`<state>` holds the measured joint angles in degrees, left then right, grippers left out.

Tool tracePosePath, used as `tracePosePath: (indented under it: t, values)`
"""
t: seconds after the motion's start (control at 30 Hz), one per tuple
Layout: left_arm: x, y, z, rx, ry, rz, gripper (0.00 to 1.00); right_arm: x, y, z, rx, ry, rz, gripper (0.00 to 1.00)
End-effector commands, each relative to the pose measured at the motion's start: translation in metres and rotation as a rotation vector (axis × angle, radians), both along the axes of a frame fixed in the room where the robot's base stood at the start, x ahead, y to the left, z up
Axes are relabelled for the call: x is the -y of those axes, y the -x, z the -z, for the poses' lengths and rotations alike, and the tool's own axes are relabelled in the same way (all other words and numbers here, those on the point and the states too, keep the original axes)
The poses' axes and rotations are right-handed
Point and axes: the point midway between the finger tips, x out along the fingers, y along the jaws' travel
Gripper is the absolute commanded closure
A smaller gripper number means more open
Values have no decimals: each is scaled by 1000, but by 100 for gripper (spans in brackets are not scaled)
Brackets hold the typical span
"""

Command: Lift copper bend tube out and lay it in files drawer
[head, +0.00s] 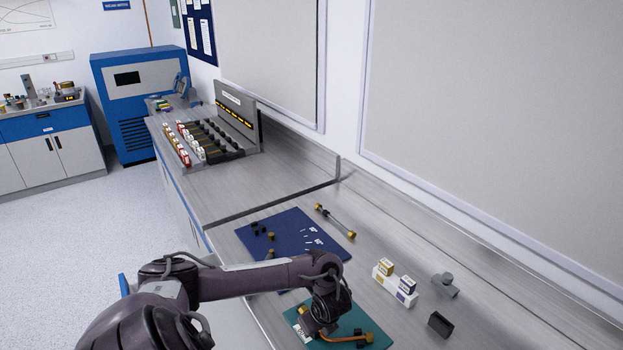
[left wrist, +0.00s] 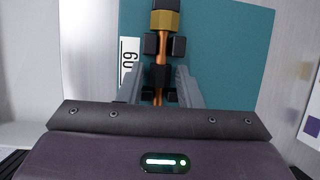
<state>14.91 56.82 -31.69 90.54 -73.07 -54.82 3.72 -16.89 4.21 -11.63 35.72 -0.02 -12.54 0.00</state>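The copper bend tube (head: 343,339) lies on a teal mat (head: 372,320) at the bottom of the head view, with brass-coloured end fittings. In the left wrist view the tube (left wrist: 161,50) runs up the picture between dark blocks, with a brass nut at the top. My left gripper (left wrist: 160,72) is open, its two fingers on either side of the tube with gaps to it. In the head view the left gripper (head: 310,326) is over the tube's left part and hides some of it. My right gripper is not in view. I cannot make out a files drawer.
A navy mat (head: 295,240) with small dark parts lies behind my left arm. A straight tube with brass ends (head: 336,222), small boxes (head: 396,287), a grey fitting (head: 445,284) and a black block (head: 440,324) stand on the bench. A sample rack (head: 205,140) is farther back.

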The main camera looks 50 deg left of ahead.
Motion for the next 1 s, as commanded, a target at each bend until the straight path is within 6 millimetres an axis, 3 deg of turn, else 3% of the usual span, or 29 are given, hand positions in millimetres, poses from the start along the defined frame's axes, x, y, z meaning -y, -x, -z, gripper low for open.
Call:
tracePosePath:
  t: [0.17, 0.4, 0.77, 1.0]
  values:
    - [0, 0, 0, 0, 0, 0, 71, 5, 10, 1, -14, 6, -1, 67]
    - [0, 0, -1, 0, 0, 0, 100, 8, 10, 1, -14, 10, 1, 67]
    - [0, -1, -5, 2, 0, 1, 100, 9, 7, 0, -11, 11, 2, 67]
    - [0, -1, -36, 5, -3, 2, 100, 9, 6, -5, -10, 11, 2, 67]
